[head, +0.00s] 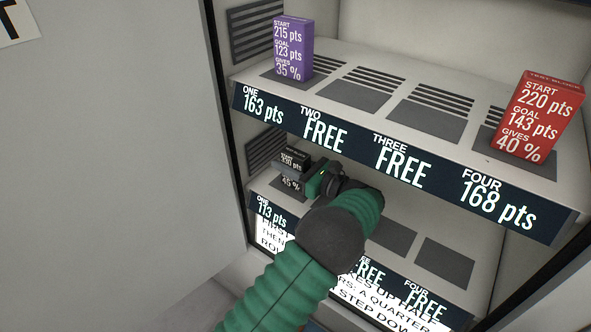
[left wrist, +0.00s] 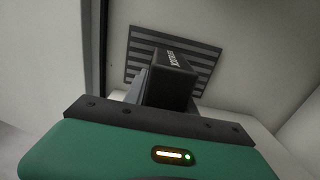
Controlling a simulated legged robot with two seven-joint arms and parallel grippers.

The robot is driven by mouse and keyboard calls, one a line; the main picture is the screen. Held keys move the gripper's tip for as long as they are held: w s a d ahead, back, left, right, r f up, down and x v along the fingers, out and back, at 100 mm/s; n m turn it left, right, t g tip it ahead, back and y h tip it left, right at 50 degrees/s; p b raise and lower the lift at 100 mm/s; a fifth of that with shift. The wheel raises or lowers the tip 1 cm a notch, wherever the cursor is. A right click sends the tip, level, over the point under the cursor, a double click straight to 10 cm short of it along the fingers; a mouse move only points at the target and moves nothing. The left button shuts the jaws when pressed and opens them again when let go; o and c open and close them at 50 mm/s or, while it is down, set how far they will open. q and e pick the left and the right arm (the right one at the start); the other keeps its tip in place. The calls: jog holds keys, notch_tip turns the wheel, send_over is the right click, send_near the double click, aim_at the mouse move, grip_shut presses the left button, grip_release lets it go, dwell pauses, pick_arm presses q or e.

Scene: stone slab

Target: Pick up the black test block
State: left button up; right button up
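The black test block (head: 293,157) stands on the lower shelf at slot one, at the left end. Its lower part is partly hidden by my left gripper (head: 297,172), which reaches in from the right at the block. In the left wrist view the block (left wrist: 173,72) is straight ahead, close to the gripper body. A grey finger (left wrist: 138,88) shows along its left side; the other finger is mostly hidden. I cannot tell whether the fingers press on the block. My right gripper is not in view.
The upper shelf (head: 455,152) above my arm holds a purple block (head: 293,50) at slot one and a red block (head: 539,115) at slot four. Its middle slots are free. A cabinet side wall stands close left of the black block. Other lower-shelf slots look empty.

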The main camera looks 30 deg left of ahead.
pick_arm(q)
grip_shut()
jog(key=shift+a, duration=0.15)
